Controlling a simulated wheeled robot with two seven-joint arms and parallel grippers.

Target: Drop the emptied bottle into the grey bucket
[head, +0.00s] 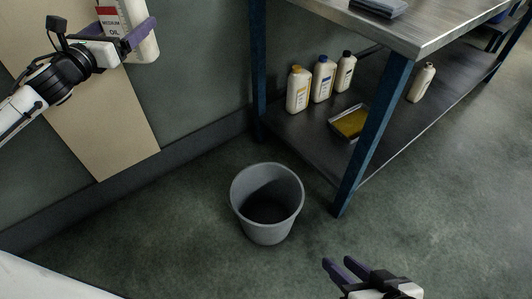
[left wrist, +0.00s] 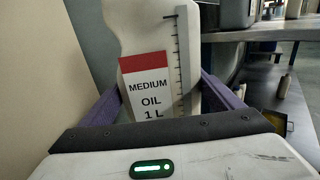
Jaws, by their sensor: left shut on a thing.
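A white bottle (head: 145,45) with a red and white "MEDIUM OIL" label is at the top left of the head view. My left gripper (head: 137,38) is shut on it. In the left wrist view the bottle (left wrist: 187,70) stands between the two purple fingers, label facing the camera; its top is cut off. The grey bucket (head: 267,235) stands on the floor at the middle of the head view, and its visible inside looks empty. The bottle is up and left of the bucket in the picture, apart from it. My right gripper (head: 339,268) is open and empty at the bottom edge.
A metal workbench (head: 437,30) with blue legs stands right of the bucket. Its lower shelf (head: 300,137) holds several bottles (head: 322,80) and a tray of yellow liquid (head: 350,122). A beige panel (head: 110,125) leans on the wall. The floor around the bucket is clear.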

